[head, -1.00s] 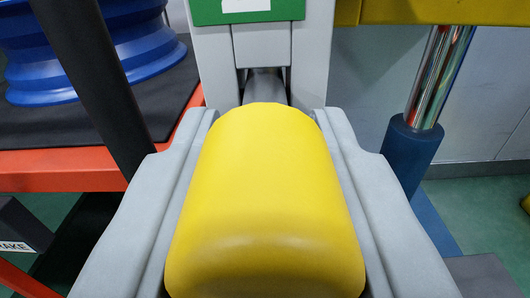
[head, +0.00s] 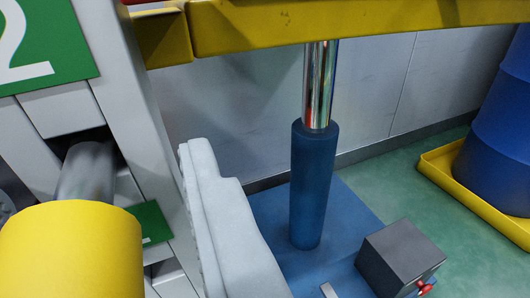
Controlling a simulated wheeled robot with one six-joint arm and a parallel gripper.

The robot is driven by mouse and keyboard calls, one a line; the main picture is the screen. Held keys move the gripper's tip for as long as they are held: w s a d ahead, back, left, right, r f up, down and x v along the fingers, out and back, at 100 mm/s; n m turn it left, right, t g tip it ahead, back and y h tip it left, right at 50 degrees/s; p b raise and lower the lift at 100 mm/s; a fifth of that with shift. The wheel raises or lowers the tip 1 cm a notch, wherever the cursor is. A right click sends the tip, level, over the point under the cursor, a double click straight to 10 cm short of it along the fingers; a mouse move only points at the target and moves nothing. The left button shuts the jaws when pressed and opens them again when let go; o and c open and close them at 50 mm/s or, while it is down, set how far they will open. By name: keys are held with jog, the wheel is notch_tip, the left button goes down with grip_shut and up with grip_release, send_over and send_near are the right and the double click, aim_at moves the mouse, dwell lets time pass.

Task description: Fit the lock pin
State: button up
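I see no part that I can tell is the lock pin. A wheel spindle stands at the left: a steel shaft (head: 88,172) comes out of a grey upright (head: 120,100) and carries a large yellow cylindrical end (head: 70,250), cut off by the frame's left and bottom edges. The upright bears a green sign (head: 75,55) with a white "2". A second small green plate (head: 152,222) sits lower, partly hidden behind the yellow end. Any pin hole is hidden or too small to tell. My gripper does not show in this view.
A blue cylinder with a chrome rod (head: 312,185) stands on a blue base, under a yellow beam (head: 350,25). A grey moulded part (head: 225,215) stands between it and the upright. A grey box (head: 398,252) has a red knob (head: 424,287). A blue drum (head: 500,130) stands in a yellow tray (head: 435,170).

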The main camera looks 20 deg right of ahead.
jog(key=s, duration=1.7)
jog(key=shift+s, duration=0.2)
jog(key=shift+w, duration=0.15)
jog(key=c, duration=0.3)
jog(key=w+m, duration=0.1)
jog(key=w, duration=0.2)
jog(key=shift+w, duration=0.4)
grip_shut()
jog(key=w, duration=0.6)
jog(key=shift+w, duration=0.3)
